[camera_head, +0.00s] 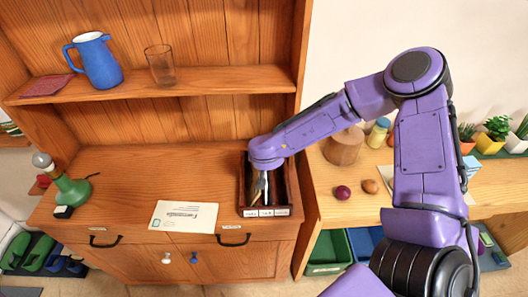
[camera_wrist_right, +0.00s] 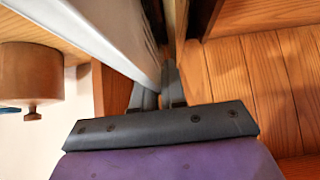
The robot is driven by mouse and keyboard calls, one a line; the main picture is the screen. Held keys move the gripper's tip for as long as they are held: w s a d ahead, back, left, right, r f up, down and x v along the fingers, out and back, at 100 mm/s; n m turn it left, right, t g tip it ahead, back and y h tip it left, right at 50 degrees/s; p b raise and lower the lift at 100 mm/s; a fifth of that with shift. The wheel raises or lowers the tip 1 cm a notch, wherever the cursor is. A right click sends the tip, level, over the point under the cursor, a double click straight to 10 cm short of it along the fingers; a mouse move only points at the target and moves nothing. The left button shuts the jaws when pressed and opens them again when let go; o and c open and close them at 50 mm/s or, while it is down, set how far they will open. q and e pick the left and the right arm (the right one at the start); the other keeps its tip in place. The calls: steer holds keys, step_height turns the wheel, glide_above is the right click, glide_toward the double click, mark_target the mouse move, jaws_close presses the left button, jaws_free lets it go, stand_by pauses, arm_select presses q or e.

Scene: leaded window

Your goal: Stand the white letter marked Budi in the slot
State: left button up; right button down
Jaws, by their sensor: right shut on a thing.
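The dark wooden letter rack (camera_head: 289,190) stands on the cabinet top, with small white labels along its front edge. My right gripper (camera_head: 261,190) points down into the rack from above. In the right wrist view my right gripper (camera_wrist_right: 158,92) is shut on a white flat letter (camera_wrist_right: 120,38), seen at a steep angle. No writing shows on its visible face, so I cannot read its name. Brown upright dividers (camera_wrist_right: 176,18) of the rack are close beside it. Whether its lower edge touches the rack floor is hidden. My left gripper is not in view.
A white envelope (camera_head: 184,216) with writing lies flat left of the rack. A green lamp (camera_head: 72,190) stands at the far left. A shelf above holds a blue jug (camera_head: 98,62) and a glass (camera_head: 160,65).

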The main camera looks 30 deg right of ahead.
steer(key=shift+f, duration=0.15)
steer(key=shift+s, duration=0.1)
steer(key=shift+r+p, duration=0.95)
steer(key=shift+p, duration=0.15)
steer(key=shift+r, duration=0.8)
steer(key=shift+f, duration=0.1)
stand_by(0.4)
steer(key=shift+f, duration=0.35)
steer(key=shift+f+b, duration=0.9)
steer(key=shift+f, duration=0.35)
